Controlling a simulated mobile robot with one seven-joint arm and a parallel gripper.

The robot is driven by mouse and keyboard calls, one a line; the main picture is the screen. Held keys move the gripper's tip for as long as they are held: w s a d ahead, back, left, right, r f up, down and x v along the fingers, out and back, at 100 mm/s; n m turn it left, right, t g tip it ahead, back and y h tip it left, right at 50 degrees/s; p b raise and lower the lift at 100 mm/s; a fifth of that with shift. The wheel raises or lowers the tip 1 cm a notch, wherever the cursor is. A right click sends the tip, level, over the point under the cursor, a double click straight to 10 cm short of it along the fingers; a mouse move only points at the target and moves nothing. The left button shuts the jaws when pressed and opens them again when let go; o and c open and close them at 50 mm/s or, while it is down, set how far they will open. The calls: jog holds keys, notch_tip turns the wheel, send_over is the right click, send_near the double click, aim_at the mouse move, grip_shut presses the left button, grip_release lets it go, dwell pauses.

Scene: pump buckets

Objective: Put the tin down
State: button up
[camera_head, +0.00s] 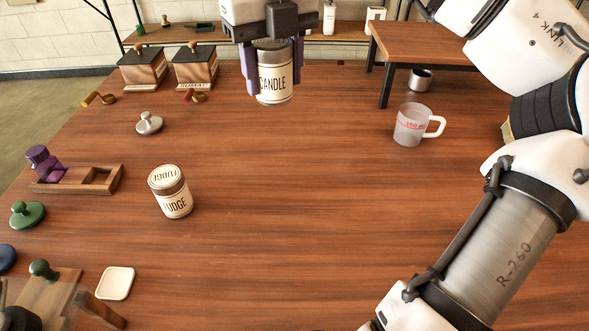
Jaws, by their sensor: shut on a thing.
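The tin labelled CANDLE (274,80), white with a dark lid, is in my gripper (273,80) at the top middle of the head view. The purple-padded fingers are shut on its two sides, and the gripper body hides part of its top. It looks held above the table, though the gap under it is hard to judge.
A measuring cup (411,124) and a small metal cup (420,80) stand at right, by a raised wooden stand (425,45). Two wooden boxes (143,68) are at back left. A wooden rack (80,181) and a white square (115,283) are at left. The table's middle is clear.

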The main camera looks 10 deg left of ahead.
notch_tip(320, 180, down, 18)
jog(key=shift+w+b, duration=0.1)
jog(key=shift+b, duration=0.75)
jog(key=shift+f, duration=0.15)
jog(key=o, duration=1)
jog(key=shift+o, duration=0.2)
notch_tip(320, 180, up, 12)
jog(key=p, duration=0.1)
jog(key=shift+r, duration=0.2)
